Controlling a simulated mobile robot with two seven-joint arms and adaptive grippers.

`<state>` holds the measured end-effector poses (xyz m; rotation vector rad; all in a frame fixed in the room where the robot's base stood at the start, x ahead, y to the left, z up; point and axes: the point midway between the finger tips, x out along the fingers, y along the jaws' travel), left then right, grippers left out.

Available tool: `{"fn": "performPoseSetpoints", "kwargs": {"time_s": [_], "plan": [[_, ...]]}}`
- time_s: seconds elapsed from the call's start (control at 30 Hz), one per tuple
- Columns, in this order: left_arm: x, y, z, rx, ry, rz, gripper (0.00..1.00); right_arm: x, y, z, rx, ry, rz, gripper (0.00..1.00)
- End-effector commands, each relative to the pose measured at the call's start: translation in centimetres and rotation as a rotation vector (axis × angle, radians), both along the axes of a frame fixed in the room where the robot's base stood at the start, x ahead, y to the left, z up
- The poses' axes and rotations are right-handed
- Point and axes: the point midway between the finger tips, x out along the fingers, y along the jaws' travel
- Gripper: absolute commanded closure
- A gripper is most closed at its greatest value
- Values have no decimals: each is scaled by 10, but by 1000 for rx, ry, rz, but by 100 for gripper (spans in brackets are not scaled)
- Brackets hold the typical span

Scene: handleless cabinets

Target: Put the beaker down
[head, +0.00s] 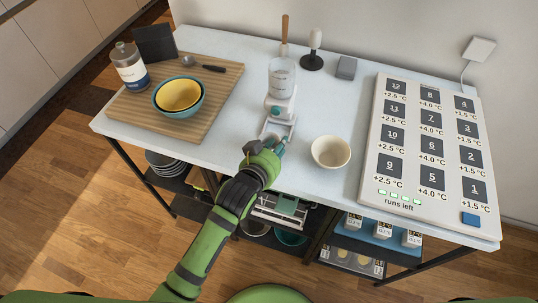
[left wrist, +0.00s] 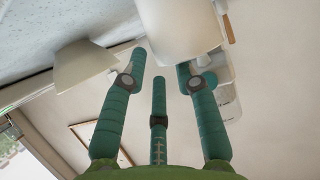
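A clear vessel with dark markings, seemingly the beaker (head: 282,78), stands upright on a white device (head: 279,106) with a teal knob in the head view. Part of it shows behind a finger in the left wrist view (left wrist: 227,100). My left gripper (head: 273,147) is low in front of the device, apart from the beaker. In the left wrist view my left gripper (left wrist: 160,66) has its fingers spread, with nothing held between them. A white rounded body (left wrist: 178,28) is just beyond the fingertips; whether they touch it is unclear. My right gripper is out of view.
A cream bowl (head: 331,152) stands close right of my left gripper. A wooden board (head: 190,125) with nested bowls and a bottle (head: 129,68) is at left. A large label panel (head: 425,145) fills the right. The table's front edge lies under my arm.

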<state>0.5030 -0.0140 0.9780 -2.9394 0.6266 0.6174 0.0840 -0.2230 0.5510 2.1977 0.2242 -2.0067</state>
Motion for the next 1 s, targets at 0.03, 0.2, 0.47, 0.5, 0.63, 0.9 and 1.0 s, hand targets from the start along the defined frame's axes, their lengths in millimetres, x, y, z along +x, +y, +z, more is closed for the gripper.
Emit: {"fn": "performPoseSetpoints", "kwargs": {"time_s": [0.03,0.2,0.47,0.5,0.63,0.9,1.0], "plan": [[-6,2,0,1,2,0,70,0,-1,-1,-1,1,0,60],[-30,13,11,0,2,-1,70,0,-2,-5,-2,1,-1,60],[-73,33,32,0,2,-1,70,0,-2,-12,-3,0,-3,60],[-78,35,34,1,3,-1,70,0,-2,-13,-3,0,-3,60],[-91,41,41,1,3,-1,70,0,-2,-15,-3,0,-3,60],[-99,44,46,2,1,0,70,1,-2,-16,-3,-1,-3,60],[-98,44,45,2,2,0,70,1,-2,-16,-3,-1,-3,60]]}}
